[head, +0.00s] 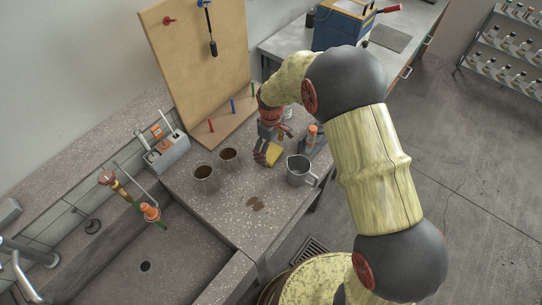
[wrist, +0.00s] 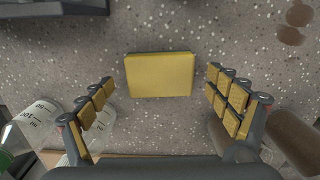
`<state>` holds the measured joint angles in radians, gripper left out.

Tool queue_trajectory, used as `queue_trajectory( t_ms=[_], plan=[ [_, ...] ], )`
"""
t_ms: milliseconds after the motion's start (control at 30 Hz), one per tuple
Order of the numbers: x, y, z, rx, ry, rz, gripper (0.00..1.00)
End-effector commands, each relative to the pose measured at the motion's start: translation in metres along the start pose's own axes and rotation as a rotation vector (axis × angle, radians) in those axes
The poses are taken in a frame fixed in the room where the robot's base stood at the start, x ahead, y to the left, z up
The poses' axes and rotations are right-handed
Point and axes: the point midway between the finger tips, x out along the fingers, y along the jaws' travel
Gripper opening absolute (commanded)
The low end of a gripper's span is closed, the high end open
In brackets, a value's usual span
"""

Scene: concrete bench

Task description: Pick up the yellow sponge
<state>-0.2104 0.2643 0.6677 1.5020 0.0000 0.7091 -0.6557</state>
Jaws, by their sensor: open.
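The yellow sponge (wrist: 160,75) lies flat on the speckled bench, near the middle of the wrist view. My gripper (wrist: 160,98) is open, with one padded finger on each side of the sponge's near end in the picture. Clear gaps show between the fingers and the sponge, and nothing is held. In the head view the sponge (head: 273,156) shows as a small yellow patch beside my gripper (head: 266,150), which partly hides it.
A metal jug (head: 299,170) stands right of the sponge, and two brown-filled cups (head: 203,178) (head: 228,158) stand left. Brown stains (head: 256,204) mark the bench in front. A bottle (wrist: 40,120) lies near the left finger in the wrist view. A sink (head: 145,265) is at lower left.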

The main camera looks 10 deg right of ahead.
Motion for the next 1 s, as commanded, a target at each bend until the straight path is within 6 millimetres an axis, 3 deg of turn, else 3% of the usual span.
queue_trajectory(
  t_ms=[300,900,1000],
  plan=[
    [0.007,0.0003,-0.0005,0.0,0.001,0.001,0.88],
    [0.0071,0.0002,-0.0004,0.0,0.001,0.001,0.55],
    [0.0071,0.0002,-0.0004,0.0,0.001,0.001,0.54]
  ],
)
